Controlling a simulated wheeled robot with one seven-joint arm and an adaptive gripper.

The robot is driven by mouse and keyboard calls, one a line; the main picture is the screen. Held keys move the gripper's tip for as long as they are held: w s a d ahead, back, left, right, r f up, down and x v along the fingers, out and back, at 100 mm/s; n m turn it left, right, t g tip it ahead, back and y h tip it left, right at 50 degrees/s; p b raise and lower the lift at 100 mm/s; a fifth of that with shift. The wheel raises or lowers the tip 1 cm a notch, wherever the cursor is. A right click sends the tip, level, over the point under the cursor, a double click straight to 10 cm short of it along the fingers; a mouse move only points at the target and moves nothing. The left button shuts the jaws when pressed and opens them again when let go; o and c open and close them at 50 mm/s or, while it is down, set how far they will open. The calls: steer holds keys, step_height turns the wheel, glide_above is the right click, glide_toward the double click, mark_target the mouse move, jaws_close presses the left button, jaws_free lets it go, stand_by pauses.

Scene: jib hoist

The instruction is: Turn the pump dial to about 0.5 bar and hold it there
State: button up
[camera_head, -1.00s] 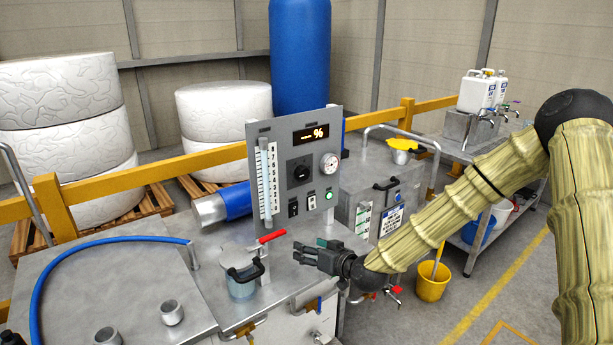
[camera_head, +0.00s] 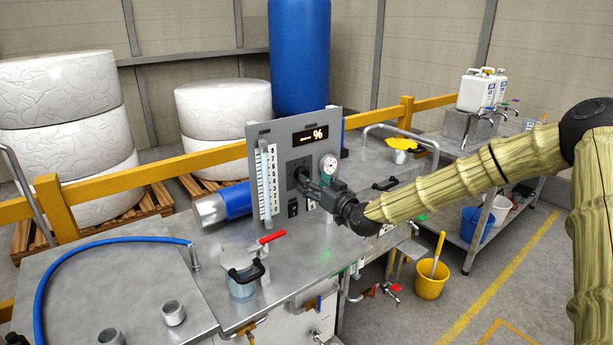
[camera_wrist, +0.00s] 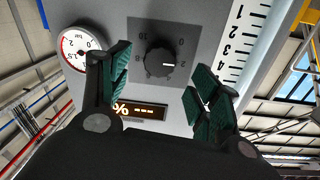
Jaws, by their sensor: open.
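The pump dial is a black ribbed knob (camera_wrist: 159,62) with a white pointer line, on a dark grey square plate with scale marks. In the wrist view it sits ahead of and between the fingers of my gripper (camera_wrist: 158,80), which are open and apart from it. In the head view my gripper (camera_head: 310,186) is at the front of the grey panel (camera_head: 267,140) and partly covers the dial. The round pressure gauge (camera_wrist: 75,50) shows left of the fingers in the wrist view; its needle reading is too small to tell surely.
A lit display (camera_head: 310,135) is on the panel above the dial, and a white numbered scale (camera_head: 268,185) is to its left. A jug (camera_head: 242,284) and a red-handled lever (camera_head: 271,237) stand on the steel bench below. The bench right of them is mostly clear.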

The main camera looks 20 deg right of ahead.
steer(key=shift+p+x, duration=0.5)
steer(key=shift+x, duration=2)
steer(key=c, duration=1)
